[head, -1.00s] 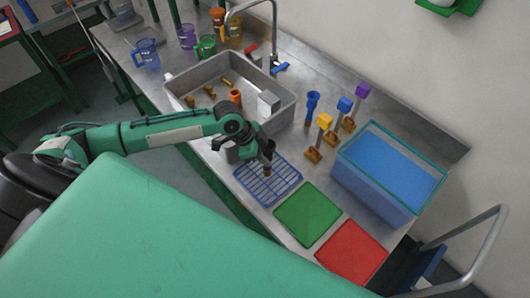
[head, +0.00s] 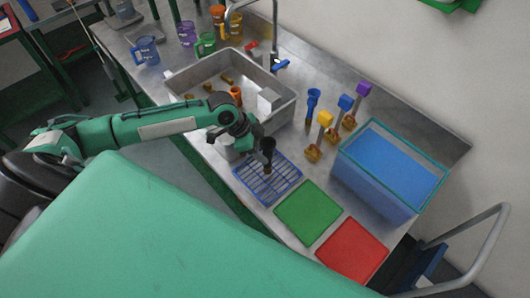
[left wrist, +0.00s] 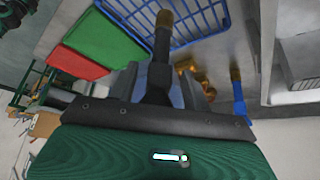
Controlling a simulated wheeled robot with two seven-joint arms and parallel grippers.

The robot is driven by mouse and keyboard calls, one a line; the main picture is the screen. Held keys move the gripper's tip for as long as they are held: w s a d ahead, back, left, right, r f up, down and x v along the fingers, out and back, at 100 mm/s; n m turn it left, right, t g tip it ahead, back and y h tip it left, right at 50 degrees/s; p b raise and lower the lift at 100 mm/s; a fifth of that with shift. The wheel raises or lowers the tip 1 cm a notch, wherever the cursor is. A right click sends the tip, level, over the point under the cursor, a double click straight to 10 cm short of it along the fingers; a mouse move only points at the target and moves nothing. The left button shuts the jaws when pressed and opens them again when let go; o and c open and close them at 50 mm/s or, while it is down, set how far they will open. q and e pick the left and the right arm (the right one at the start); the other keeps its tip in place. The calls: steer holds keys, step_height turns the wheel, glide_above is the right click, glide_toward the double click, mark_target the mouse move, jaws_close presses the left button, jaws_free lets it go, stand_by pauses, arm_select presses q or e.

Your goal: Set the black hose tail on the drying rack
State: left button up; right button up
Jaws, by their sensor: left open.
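The black hose tail (head: 268,146) is upright at the blue wire drying rack (head: 249,183), with its brass end (head: 267,168) downward over the rack's wires. My left gripper (head: 258,150) is open, right at the hose tail's black upper part. In the left wrist view the hose tail (left wrist: 161,75) lies between the two spread dark fingers, its brass end reaching toward the blue rack (left wrist: 205,18). Whether a finger touches it I cannot tell. My right gripper is not in view.
A green mat (head: 308,212) and a red mat (head: 352,251) lie beside the rack. A metal sink (head: 185,82) holding brass parts is behind the arm. A blue-filled tank (head: 375,190) and several coloured brushes (head: 324,120) stand to the right. Jugs (head: 147,50) stand at the back.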

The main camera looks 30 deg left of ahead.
arm_select(q)
steer(key=b+v, duration=0.2)
steer(key=v, duration=0.8)
steer(key=shift+a+f, duration=0.1)
